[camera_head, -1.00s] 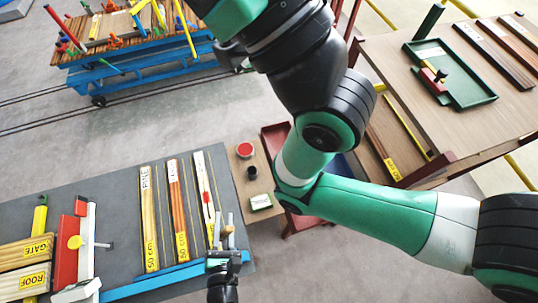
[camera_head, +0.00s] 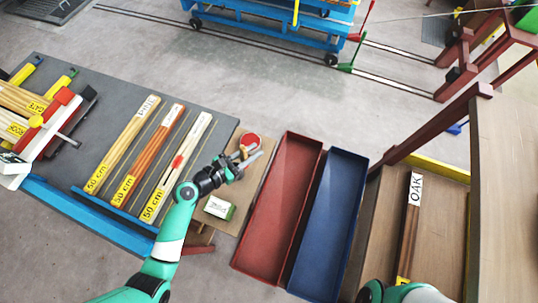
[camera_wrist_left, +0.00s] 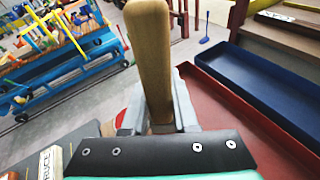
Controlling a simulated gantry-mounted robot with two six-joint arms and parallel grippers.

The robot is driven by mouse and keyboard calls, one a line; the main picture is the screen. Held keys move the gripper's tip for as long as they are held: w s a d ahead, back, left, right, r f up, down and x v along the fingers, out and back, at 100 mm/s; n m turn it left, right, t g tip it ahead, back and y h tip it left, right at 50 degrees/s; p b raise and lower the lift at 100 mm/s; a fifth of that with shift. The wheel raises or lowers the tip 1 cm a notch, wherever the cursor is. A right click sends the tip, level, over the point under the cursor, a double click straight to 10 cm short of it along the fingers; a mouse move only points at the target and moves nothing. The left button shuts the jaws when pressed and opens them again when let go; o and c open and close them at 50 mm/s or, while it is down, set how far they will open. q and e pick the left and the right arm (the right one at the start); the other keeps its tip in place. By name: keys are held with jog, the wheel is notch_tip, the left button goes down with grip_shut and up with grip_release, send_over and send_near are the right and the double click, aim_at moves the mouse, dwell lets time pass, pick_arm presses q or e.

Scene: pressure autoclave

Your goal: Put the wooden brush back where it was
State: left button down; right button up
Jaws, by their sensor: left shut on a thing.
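My left gripper (camera_head: 246,158) is over the small wooden side board (camera_head: 256,178), close to a round red item (camera_head: 250,141). In the left wrist view it is shut on a thick, rounded light-wood handle (camera_wrist_left: 150,50), which I take as the wooden brush. The handle stands up between the fingers, and its lower end is hidden by the gripper. In the head view the brush is too small and covered to make out clearly. My right gripper is not in view; only a green arm part shows at the bottom right.
A green-and-white box (camera_head: 219,208) lies on the side board. A red tray (camera_head: 279,205) and a blue tray (camera_head: 331,215) stand to the right, apparently empty. A grey table (camera_head: 95,105) with wooden strips (camera_head: 130,145) lies left. The wooden shelving (camera_head: 385,222) stands further right.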

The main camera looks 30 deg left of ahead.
pick_arm(q)
jog(key=a+f+n+y+b, duration=0.1)
jog(key=a+f+n+b, duration=0.15)
jog(key=a, duration=0.35)
jog(key=shift+s+d+f+b, duration=0.15)
jog(key=shift+f+b, duration=1.35)
jog(key=shift+f, duration=1.3)
jog(key=shift+s+d+f+b, duration=0.15)
jog(key=shift+f+b, duration=1.35)
jog(key=shift+f, duration=1.25)
jog(key=c, duration=0.7)
grip_release()
jog(key=shift+a, duration=0.1)
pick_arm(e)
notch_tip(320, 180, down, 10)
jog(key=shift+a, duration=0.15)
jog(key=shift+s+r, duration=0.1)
pick_arm(q)
jog(key=shift+r, duration=0.25)
jog(key=shift+s+a+r+p, duration=0.1)
jog(key=shift+s+p, duration=0.25)
jog(key=p+v, duration=0.1)
jog(key=v, duration=0.5)
jog(key=shift+s+p, duration=0.4)
jog(key=shift+s, duration=0.05)
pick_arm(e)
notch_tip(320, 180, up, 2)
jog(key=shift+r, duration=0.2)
